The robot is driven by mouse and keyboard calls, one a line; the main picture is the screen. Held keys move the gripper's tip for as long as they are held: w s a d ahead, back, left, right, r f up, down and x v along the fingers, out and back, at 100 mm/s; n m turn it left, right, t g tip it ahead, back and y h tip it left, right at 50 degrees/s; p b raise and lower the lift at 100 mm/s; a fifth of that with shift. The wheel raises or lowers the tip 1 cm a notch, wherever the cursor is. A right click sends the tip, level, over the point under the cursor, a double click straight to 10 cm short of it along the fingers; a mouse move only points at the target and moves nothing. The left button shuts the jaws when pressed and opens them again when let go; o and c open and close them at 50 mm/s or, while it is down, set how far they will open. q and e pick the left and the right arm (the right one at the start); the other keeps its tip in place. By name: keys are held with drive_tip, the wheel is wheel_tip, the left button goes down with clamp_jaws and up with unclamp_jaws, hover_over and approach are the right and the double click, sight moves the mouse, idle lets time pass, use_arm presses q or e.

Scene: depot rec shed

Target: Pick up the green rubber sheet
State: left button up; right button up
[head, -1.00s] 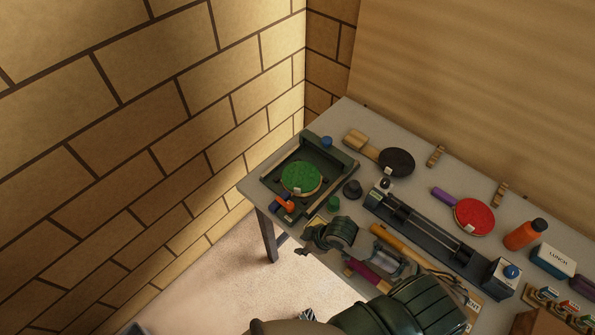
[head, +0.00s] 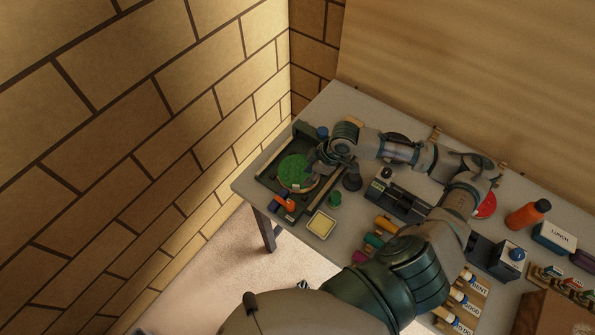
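The green rubber sheet (head: 293,171) is a round green piece with a pale tab at its lower edge. It lies in a dark tray-like fixture (head: 268,192) with pale rails, at the left end of the table. My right gripper (head: 318,165) is at the right edge of the green sheet, its fingers pointing left and down over it. The fingers are small and dark, so I cannot tell how far apart they are or whether they touch the sheet. The gripper and wrist hide part of the fixture's right side. My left gripper is out of view.
An orange-handled tool (head: 286,204), a green pot (head: 334,200), a yellow sponge-like block (head: 321,224) and a dark knob-like piece (head: 352,182) stand close by. An orange bottle (head: 527,214) and lunch box (head: 553,237) are at right. A brick wall borders the left.

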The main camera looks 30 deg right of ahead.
sight(297, 185)
drive_tip(key=x, duration=0.4)
drive_tip(key=shift+f, duration=0.1)
drive_tip(key=x, duration=0.2)
drive_tip(key=w+x, duration=0.1)
drive_tip(key=x, duration=0.2)
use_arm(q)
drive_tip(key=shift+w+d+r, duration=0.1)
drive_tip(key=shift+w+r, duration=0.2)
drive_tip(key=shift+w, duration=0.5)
use_arm(e)
drive_tip(key=shift+s+d, duration=0.1)
clamp_jaws()
